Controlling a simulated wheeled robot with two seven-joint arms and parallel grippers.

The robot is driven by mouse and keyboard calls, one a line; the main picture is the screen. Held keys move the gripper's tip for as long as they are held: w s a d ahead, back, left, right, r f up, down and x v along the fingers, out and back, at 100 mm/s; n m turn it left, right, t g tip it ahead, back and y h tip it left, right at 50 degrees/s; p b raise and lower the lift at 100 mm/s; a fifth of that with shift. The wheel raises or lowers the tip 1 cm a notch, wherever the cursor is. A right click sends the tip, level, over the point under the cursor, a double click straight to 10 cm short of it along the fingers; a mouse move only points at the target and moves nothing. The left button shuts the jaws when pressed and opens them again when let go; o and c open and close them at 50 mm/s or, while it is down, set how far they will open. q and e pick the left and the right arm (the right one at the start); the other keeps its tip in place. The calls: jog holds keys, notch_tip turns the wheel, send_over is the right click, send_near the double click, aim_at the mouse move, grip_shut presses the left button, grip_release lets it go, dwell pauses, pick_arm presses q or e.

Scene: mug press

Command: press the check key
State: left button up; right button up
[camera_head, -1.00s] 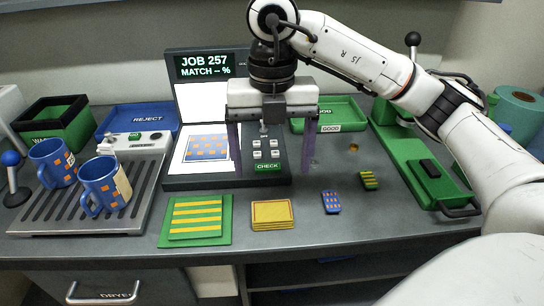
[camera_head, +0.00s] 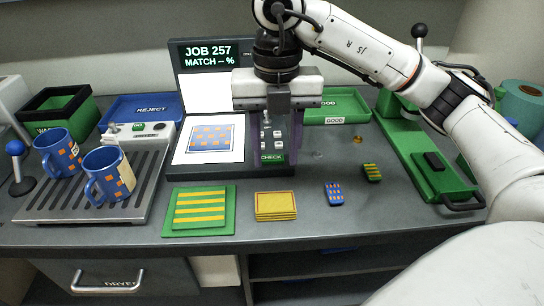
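The green check key (camera_head: 272,158), labelled CHECK, sits at the front of the dark key panel (camera_head: 225,170) below the screen. Several small pale keys (camera_head: 265,134) lie behind it, partly hidden by my gripper. My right gripper (camera_head: 280,138) hangs pointing down over the right part of this panel. Its finger mounts are drawn together and nothing is held. The fingers overlap the key area in the picture, and the right end of the check key is partly covered. I cannot tell whether a fingertip touches it. My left gripper is not in view.
The screen (camera_head: 208,53) reads JOB 257, MATCH – %. Two blue mugs stand on the slatted tray (camera_head: 60,205) at left. A green board (camera_head: 170,232), yellow sheets (camera_head: 275,206) and two small patterned pieces lie in front. A green press base (camera_head: 425,165) is at right.

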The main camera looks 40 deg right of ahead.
grip_shut()
dwell(1.3)
